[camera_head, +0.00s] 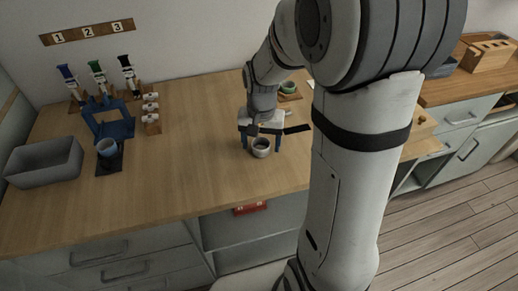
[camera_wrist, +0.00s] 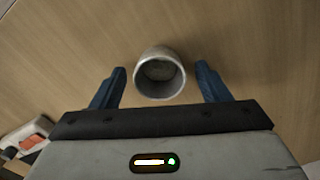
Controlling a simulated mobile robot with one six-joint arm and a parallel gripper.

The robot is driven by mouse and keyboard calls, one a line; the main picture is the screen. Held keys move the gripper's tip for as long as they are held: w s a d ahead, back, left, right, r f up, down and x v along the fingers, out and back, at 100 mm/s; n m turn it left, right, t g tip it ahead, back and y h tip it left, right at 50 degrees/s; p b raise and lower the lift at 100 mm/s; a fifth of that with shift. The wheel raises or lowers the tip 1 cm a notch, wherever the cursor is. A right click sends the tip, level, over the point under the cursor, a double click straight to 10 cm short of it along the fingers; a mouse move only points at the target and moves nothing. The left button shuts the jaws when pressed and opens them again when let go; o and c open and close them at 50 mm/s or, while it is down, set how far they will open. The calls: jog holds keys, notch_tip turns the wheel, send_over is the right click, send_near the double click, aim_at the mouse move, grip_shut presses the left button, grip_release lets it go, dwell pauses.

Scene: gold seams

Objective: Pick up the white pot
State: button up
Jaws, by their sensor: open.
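The white pot (camera_head: 261,148) stands on the wooden counter in the head view, directly beneath my gripper. In the wrist view the pot (camera_wrist: 160,75) is a small round cup shape with an open, dark-bottomed mouth. My gripper (camera_head: 262,144) is open, with blue fingers. In the wrist view the fingers of my gripper (camera_wrist: 160,82) lie on the left and right of the pot, with a gap on each side. Neither finger appears to touch it. The exact height of the fingertips relative to the pot is hard to tell.
A small green item (camera_head: 288,87) is behind my arm. The counter left of the pot is clear.

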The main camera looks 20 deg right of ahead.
jog(key=shift+f, duration=0.35)
jog(key=shift+c, duration=0.3)
jog(key=c, duration=1)
jog(key=shift+r, duration=0.1)
